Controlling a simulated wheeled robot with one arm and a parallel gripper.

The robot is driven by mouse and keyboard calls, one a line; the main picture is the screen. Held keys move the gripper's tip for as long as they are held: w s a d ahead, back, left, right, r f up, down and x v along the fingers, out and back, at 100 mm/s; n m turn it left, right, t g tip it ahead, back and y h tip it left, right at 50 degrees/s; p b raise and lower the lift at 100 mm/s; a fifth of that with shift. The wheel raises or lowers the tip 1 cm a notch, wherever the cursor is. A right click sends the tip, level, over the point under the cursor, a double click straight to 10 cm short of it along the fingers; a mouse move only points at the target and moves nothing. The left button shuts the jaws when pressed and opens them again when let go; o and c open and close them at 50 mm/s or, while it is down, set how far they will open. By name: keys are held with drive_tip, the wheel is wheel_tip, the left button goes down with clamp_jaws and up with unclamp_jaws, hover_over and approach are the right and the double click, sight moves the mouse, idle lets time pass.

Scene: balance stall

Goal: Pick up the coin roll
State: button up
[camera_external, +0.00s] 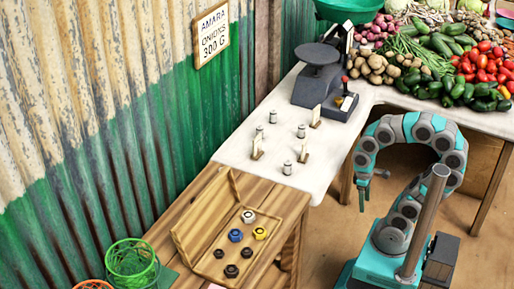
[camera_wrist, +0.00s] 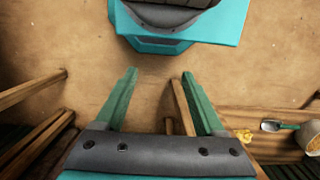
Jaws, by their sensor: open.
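My gripper (camera_external: 372,188) hangs from the bent arm to the right of the white table, clear of the tabletop. I cannot pick out the coin roll for certain. Small grey metal cylinders stand upright on the white tabletop: one at the back (camera_external: 273,117), one at the left (camera_external: 259,131), one at the right (camera_external: 301,131) and one at the front (camera_external: 287,168). They are too small to tell apart.
A wooden tray (camera_external: 205,265) holds several nut-like pieces. Vegetables (camera_external: 440,60) fill the back table. A green basket (camera_external: 132,262) stands front left.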

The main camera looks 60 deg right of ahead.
sight(288, 167)
drive_tip(key=w+a+r+t+b, duration=0.2)
drive_tip(key=w+r+t, duration=0.1)
drive_tip(key=w+r, duration=0.2)
drive_tip(key=w+a+r+n+t+b, duration=0.1)
drive_tip(key=w+a+r+t, duration=0.1)
drive_tip(key=w+r, duration=0.4)
drive_tip(key=w+a+r+n+t+b, duration=0.1)
drive_tip(key=w+a+r+t+b, duration=0.1)
drive_tip(key=w+r, duration=0.3)
drive_tip(key=shift+w+r+t+y+b, duration=0.2)
drive_tip(key=shift+w+t+y+b, duration=0.15)
drive_tip(key=shift+w+t, duration=0.9)
drive_tip(key=shift+t+y, duration=0.35)
drive_tip(key=shift+t, duration=0.2)
drive_tip(key=w+a+r+b, duration=0.4)
drive_tip(key=shift+w+a, duration=0.1)
drive_tip(key=shift+a, duration=0.15)
drive_tip(key=x, duration=0.6)
drive_tip(key=shift+d+f+b, duration=0.15)
drive_tip(key=shift+f+b, duration=0.25)
drive_tip(key=shift+f, duration=0.15)
drive_tip(key=shift+w+f, duration=0.3)
drive_tip(key=shift+c, duration=0.3)
clamp_jaws()
